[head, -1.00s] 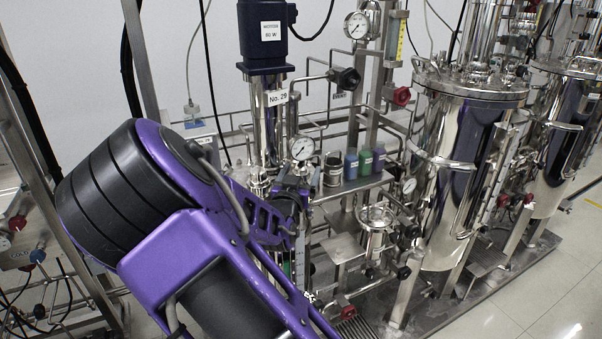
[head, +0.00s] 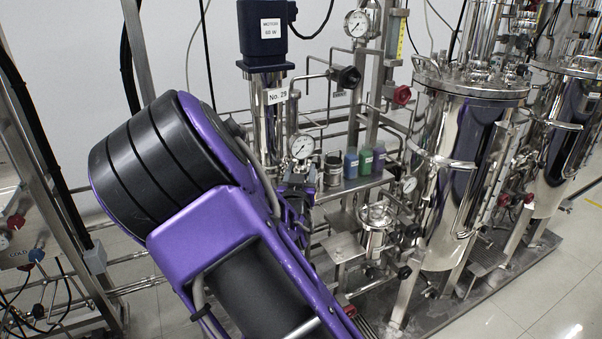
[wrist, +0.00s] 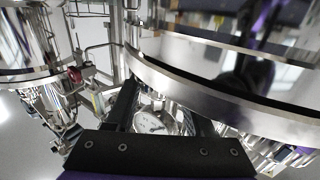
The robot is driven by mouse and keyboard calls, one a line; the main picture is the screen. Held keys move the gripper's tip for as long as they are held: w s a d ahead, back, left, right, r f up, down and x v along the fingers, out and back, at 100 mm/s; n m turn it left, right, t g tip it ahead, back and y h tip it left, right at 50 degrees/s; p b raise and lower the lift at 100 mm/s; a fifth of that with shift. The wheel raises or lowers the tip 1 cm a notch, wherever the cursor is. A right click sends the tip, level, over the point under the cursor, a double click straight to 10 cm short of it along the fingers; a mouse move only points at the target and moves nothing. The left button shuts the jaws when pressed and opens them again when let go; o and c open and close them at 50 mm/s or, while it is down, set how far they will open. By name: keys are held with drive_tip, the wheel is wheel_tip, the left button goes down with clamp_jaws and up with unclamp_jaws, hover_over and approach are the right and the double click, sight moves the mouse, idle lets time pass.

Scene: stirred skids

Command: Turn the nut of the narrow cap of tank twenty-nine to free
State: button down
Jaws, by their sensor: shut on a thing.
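Tank twenty-nine (head: 268,118) is a slim steel vessel with a "No. 29" tag, under a dark blue motor. My gripper (head: 300,190) is low at its right side, largely hidden behind my purple arm. In the wrist view, my gripper (wrist: 160,103) has its two dark fingers reaching in below a large curved steel rim (wrist: 215,85). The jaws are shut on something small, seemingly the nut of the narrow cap. The nut itself and its contact with the fingertips are too hidden to make out.
A round gauge (wrist: 152,122) shows between the fingers. In the head view, a gauge (head: 302,147) and several coloured bottles (head: 365,162) on a shelf stand close to my gripper. A large steel tank (head: 465,165) is at right. Pipes crowd the area; open floor lies front right.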

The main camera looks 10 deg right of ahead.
drive_tip(key=n+y, duration=0.1)
drive_tip(key=y, duration=0.1)
drive_tip(key=n+y, duration=0.1)
drive_tip(key=y, duration=0.1)
drive_tip(key=n+y, duration=0.1)
drive_tip(key=shift+d+n+t+y+b, duration=0.25)
drive_tip(key=shift+n+t+y+b, duration=0.05)
drive_tip(key=shift+n+t+y, duration=0.1)
drive_tip(key=n+g+y, duration=0.1)
drive_tip(key=n+y, duration=0.2)
drive_tip(key=y, duration=0.1)
drive_tip(key=n+g+y, duration=0.2)
drive_tip(key=n+y, duration=0.1)
drive_tip(key=y, duration=0.2)
drive_tip(key=n+g+y+p, duration=0.1)
drive_tip(key=n+g+y, duration=0.5)
drive_tip(key=shift+w+a+r+g, duration=0.1)
drive_tip(key=shift+g, duration=0.2)
drive_tip(key=n+g+y, duration=0.1)
drive_tip(key=n+g, duration=0.1)
drive_tip(key=g, duration=0.1)
drive_tip(key=n+g+y+p, duration=0.1)
drive_tip(key=n+g, duration=0.1)
drive_tip(key=g, duration=0.2)
drive_tip(key=shift+a+n, duration=0.1)
drive_tip(key=shift+n, duration=0.3)
drive_tip(key=shift+g, duration=0.4)
drive_tip(key=shift+c, duration=1.3)
unclamp_jaws()
drive_tip(key=shift+p, duration=0.3)
